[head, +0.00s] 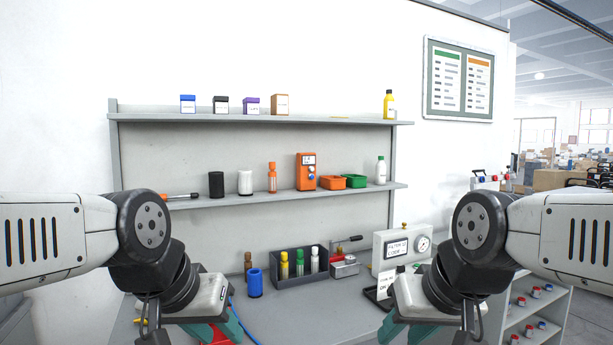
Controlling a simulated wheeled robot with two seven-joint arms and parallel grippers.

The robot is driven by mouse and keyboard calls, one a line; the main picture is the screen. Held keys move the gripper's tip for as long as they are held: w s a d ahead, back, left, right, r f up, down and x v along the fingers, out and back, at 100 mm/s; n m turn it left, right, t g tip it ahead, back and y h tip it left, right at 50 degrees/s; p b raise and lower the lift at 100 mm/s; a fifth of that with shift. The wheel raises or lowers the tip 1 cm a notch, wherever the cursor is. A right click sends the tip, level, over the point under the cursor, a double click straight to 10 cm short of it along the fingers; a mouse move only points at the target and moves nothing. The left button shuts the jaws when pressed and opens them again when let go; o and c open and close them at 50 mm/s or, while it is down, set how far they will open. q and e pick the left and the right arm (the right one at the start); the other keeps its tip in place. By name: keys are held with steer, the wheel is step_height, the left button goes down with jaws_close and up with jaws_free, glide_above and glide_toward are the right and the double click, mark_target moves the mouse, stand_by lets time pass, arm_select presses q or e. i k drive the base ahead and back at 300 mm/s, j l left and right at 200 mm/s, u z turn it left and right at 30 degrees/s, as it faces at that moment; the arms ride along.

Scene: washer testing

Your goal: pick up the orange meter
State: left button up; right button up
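The orange meter (306,172) stands upright on the middle shelf, with a small display and a blue mark on its front. Nothing covers it, and no gripper touches it. My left gripper (222,331) is low at the bottom edge, well below and left of the meter. My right gripper (405,331) is also low at the bottom edge, below and right of it. Only parts of their teal fingers show, so their opening is unclear. Something red shows by the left fingers.
Below are a rack of bottles (300,268), a blue cup (255,283) and a gauge box (402,247) on the bench.

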mark_target(305, 183)
steer(key=i+l+u, duration=0.1)
steer(key=u, duration=0.35)
steer(key=i+l+u, duration=0.1)
steer(key=u, duration=0.35)
steer(key=i+l+u, duration=0.1)
steer(key=u, duration=0.35)
steer(key=l, duration=0.05)
